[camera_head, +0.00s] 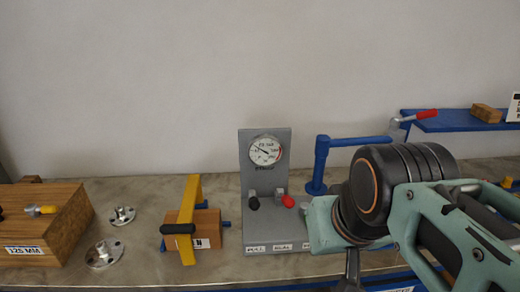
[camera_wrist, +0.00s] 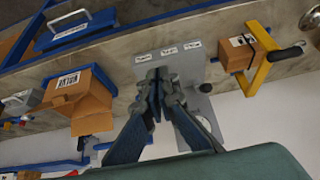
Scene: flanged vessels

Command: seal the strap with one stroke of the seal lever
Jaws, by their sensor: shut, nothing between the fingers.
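A grey stand (camera_head: 264,215) holds a round dial gauge (camera_head: 265,150), with a black-knobbed lever (camera_head: 253,202) and a red-knobbed lever (camera_head: 288,201) below it. The black knob (camera_wrist: 205,88) shows to the right of the tips; the red knob is hidden there. In the head view my arm's wrist is right of the stand.
A yellow bar with a black handle (camera_head: 178,229) crosses a small box (camera_head: 206,229) left of the stand. Flanged discs (camera_head: 104,253) and a wooden block (camera_head: 45,225) lie farther left. A blue post (camera_head: 318,165) stands behind my wrist. An open carton (camera_wrist: 90,97) shows in the wrist view.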

